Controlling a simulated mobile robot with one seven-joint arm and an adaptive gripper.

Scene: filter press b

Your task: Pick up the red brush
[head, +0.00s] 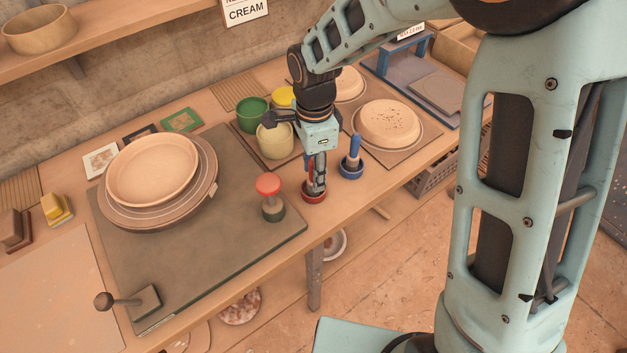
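My gripper (316,188) points straight down at the front edge of the bench, with its fingertips just above a small red holder (313,198). A strip of red (310,164) shows beside the fingers; it looks like the handle of the red brush, standing upright in the holder. The fingers hide most of the brush. I cannot tell whether they are closed on it or only around it. A blue brush (356,146) stands in a blue holder (351,170) just to the right, apart from my gripper.
A red-topped knob (268,184) stands close on the left, on a dark board (200,250) with stacked plates (152,171). Green (252,113) and cream (276,141) cups are behind my gripper. A speckled dish (388,124) lies at right. Open floor is in front.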

